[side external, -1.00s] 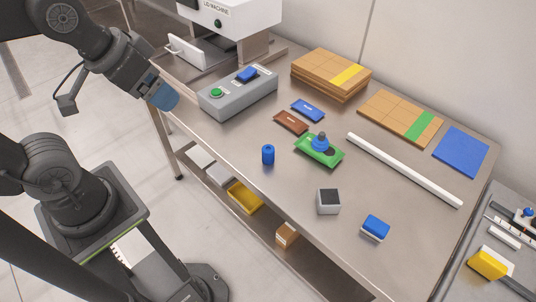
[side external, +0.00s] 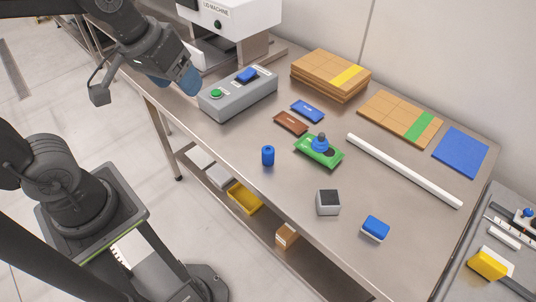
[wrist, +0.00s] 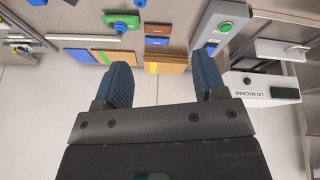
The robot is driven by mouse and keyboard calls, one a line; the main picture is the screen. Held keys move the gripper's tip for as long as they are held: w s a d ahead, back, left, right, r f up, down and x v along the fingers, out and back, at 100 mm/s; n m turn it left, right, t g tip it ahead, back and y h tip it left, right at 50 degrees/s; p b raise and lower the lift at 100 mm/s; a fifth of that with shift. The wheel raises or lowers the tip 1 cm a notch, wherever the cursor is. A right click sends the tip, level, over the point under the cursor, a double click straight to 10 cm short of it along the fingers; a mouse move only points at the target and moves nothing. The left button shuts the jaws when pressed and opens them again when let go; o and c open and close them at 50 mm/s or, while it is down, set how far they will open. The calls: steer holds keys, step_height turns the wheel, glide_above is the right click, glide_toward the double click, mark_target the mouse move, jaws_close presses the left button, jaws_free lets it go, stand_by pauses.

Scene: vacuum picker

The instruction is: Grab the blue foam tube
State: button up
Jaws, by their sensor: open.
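The blue foam tube (side external: 268,156) is a short blue cylinder standing upright near the front edge of the steel table, with a dark hole in its top. A blue piece at the top edge of the wrist view (wrist: 139,3) appears to be the same tube, cut off by the frame. My gripper (side external: 188,80) is up at the table's left end, beside the grey control box and well away from the tube. In the wrist view its two blue ribbed fingers (wrist: 165,80) are spread apart with nothing between them.
A grey control box (side external: 238,96) stands near my gripper, with the white machine (side external: 235,20) behind it. Bare tabletop surrounds the tube.

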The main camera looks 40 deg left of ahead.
steer(key=w+d+f+n+g, duration=0.3)
steer(key=w+f+n, duration=0.3)
steer(key=w, duration=0.4)
steer(key=n+g, duration=0.2)
steer(key=n, duration=0.5)
glide_above(268, 149)
step_height(268, 149, down, 10)
step_height(268, 149, down, 14)
steer(key=shift+r, duration=0.25)
steer(key=shift+c, duration=0.2)
steer(key=c, duration=1)
steer(key=shift+o, duration=0.2)
steer(key=shift+r, duration=0.2)
